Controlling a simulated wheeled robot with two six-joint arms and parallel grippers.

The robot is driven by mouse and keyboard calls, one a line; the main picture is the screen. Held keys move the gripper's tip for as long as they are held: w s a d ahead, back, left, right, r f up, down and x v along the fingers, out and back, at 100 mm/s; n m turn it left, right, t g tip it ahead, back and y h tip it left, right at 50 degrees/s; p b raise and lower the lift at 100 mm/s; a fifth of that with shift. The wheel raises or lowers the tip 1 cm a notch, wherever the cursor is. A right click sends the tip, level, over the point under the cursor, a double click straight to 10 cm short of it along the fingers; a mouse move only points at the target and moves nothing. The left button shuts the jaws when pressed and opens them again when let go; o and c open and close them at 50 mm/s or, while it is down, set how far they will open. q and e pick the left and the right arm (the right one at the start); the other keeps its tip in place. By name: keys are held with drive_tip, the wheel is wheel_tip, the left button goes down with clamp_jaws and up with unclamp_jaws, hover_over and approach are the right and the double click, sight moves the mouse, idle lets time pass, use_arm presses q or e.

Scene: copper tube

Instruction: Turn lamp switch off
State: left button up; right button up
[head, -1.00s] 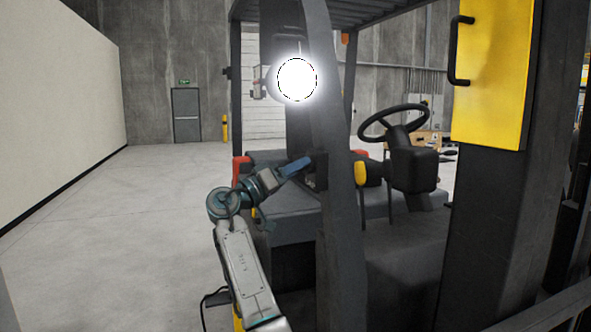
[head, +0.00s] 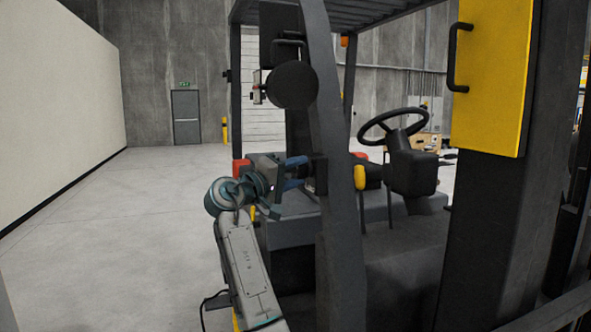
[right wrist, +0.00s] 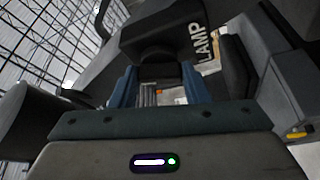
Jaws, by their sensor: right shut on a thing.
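The round work lamp (head: 292,86) on the forklift's post is dark. My right gripper (head: 302,172) reaches the post below the lamp from the left, its blue fingers against a small dark housing. In the right wrist view, the two blue fingers (right wrist: 160,70) are shut on a dark block, which I take for the lamp switch (right wrist: 158,38). A white "LAMP" label (right wrist: 200,42) stands beside it. The fingers and the housing hide most of the switch in the head view. My left gripper is not in view.
The forklift's dark post (head: 338,210) stands right of my gripper. The steering wheel (head: 393,124) and seat area lie behind it. A yellow panel with a black handle (head: 492,80) is at the upper right. The floor (head: 110,230) on the left is clear.

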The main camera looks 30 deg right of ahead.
drive_tip(key=shift+r+n+y+p, duration=0.15)
drive_tip(key=shift+n+y+p, duration=0.55)
drive_tip(key=shift+n+p, duration=0.9)
drive_tip(key=shift+n, duration=0.4)
drive_tip(key=o, duration=1)
